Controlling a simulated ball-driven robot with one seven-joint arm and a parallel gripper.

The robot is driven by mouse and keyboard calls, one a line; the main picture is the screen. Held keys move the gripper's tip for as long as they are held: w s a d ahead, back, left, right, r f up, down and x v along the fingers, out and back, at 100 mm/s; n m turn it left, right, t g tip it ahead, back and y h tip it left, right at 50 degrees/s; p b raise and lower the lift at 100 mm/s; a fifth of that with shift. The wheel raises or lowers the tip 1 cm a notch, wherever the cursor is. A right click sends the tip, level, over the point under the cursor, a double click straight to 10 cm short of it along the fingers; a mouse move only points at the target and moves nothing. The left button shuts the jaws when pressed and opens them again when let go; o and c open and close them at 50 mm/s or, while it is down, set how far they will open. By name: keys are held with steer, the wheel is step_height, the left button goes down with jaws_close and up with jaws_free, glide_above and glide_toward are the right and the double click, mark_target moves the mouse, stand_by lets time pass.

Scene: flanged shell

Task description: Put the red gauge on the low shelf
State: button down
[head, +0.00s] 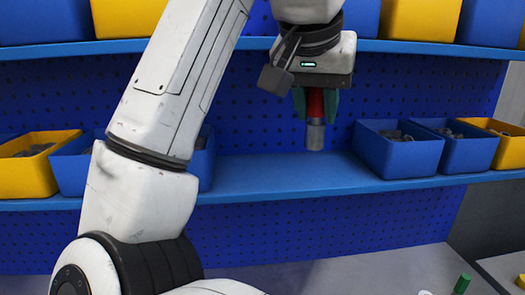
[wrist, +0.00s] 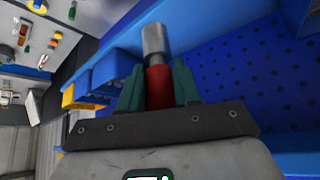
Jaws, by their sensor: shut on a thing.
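The red gauge (head: 315,103) has a red body and a grey metal cylinder end that points down. My gripper (head: 315,104), with green fingers, is shut on its red part. The gauge hangs upright over the bare middle of the low blue shelf (head: 272,178); whether its lower end touches the shelf I cannot tell. In the wrist view the gauge (wrist: 155,45) sticks out between the green fingers (wrist: 160,88), its grey end beside the blue shelf edge. The upper part of the gauge is hidden inside the gripper.
Blue bins (head: 398,152) and a yellow bin (head: 507,146) with small parts stand on the shelf to the right. A yellow bin (head: 28,172) and blue bins stand left. An upper shelf (head: 420,48) with bins runs above. The shelf's middle is clear. A green item (head: 462,284) stands below right.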

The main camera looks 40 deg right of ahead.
steer(key=w+f+p, duration=0.1)
steer(key=w+f, duration=0.2)
steer(key=w+f+p, duration=0.1)
steer(key=w+f, duration=0.2)
steer(key=w+f+p, duration=0.1)
steer(key=w+f, duration=0.3)
steer(key=shift+d+f+p, duration=0.1)
steer(key=shift+d+p, duration=0.25)
steer(key=shift+d, duration=0.05)
steer(key=shift+f, duration=0.55)
steer(key=c, duration=0.8)
jaws_free()
steer(key=shift+f, duration=0.1)
steer(key=b+v, duration=0.2)
steer(key=v, duration=1)
steer(key=shift+b, duration=0.35)
